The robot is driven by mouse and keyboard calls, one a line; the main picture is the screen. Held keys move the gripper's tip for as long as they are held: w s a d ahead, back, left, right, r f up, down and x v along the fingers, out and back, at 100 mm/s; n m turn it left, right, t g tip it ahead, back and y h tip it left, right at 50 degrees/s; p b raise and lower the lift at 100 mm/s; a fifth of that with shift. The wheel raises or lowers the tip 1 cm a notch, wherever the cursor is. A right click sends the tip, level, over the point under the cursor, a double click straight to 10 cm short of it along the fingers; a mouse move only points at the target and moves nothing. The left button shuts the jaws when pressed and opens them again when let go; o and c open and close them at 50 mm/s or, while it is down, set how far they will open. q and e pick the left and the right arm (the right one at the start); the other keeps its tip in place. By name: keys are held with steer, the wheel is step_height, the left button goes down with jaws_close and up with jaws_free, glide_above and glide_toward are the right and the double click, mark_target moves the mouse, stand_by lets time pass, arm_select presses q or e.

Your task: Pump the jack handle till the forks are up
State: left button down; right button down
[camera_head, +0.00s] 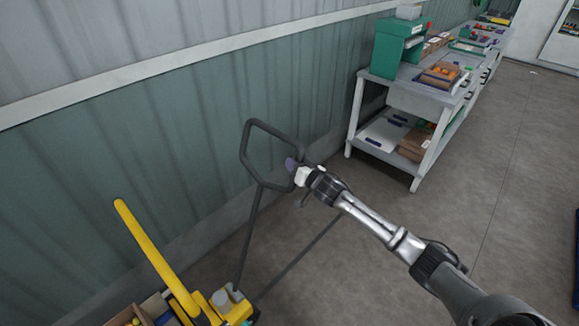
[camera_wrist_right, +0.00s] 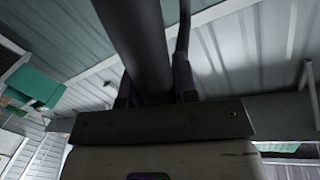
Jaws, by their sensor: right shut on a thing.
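The jack handle (camera_head: 247,232) is a dark grey shaft with an angular loop at its top. It stands tilted upward beside the wall in the head view. My right gripper (camera_head: 297,172) is at the right side of the loop and shut on it. In the right wrist view the dark handle bar (camera_wrist_right: 138,40) runs between the two fingers of the right gripper. The yellow jack body (camera_head: 232,308) shows at the bottom of the head view, at the handle's foot. The forks cannot be made out. My left gripper is not in view.
A yellow bar (camera_head: 150,252) slants up left of the handle, near a brown box (camera_head: 128,317) at the bottom edge. A grey table (camera_head: 437,88) with green bins and boxes stands along the wall at the right. The floor right of the handle is clear.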

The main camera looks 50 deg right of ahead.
steer(key=shift+f, duration=0.15)
steer(key=c, duration=1.3)
jaws_free()
steer(key=o, duration=0.4)
steer(key=shift+a, duration=0.1)
steer(key=shift+r, duration=0.2)
steer(key=shift+s, duration=0.1)
